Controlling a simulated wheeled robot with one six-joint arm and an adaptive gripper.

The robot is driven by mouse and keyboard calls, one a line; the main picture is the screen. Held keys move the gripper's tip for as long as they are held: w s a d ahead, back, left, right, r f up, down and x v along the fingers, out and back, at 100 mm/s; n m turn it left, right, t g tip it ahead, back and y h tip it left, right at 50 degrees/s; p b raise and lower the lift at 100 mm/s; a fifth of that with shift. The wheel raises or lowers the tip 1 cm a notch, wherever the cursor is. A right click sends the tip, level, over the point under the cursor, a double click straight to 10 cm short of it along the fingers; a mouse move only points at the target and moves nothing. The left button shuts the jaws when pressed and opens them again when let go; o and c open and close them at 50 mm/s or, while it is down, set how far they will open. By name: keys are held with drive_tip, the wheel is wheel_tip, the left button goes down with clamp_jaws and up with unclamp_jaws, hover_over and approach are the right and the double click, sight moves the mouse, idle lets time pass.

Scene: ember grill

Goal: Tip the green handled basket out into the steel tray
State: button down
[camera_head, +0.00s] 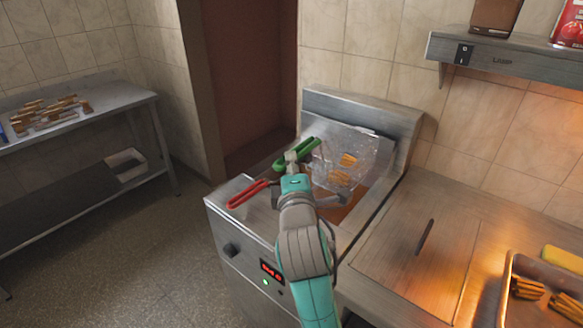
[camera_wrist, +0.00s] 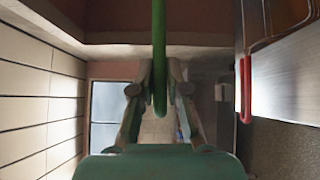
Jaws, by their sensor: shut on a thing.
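The green handled basket (camera_head: 368,150) is a wire mesh basket over the fryer, with golden sticks (camera_head: 348,160) showing in it. I cannot tell how high it is above the well. My gripper (camera_head: 291,160) is shut on its green handle (camera_head: 310,147). In the wrist view, the green handle (camera_wrist: 159,50) runs down between the fingers of my gripper (camera_wrist: 159,100). The steel tray (camera_head: 507,287) lies on the counter at the lower right, cut off by the picture edge, with several golden sticks (camera_head: 527,288) in it.
A red handle (camera_head: 247,194) lies on the fryer's left; it also shows in the wrist view (camera_wrist: 246,92). The fryer (camera_head: 240,225) has a raised back. A flat counter (camera_head: 400,265) with a dark slot lies between fryer and tray. A shelf (camera_head: 510,60) hangs above. A side table (camera_head: 130,100) stands left.

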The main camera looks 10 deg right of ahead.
drive_tip(key=shift+r, duration=1.95)
drive_tip(key=shift+s+a, duration=1.65)
drive_tip(key=shift+a, duration=0.35)
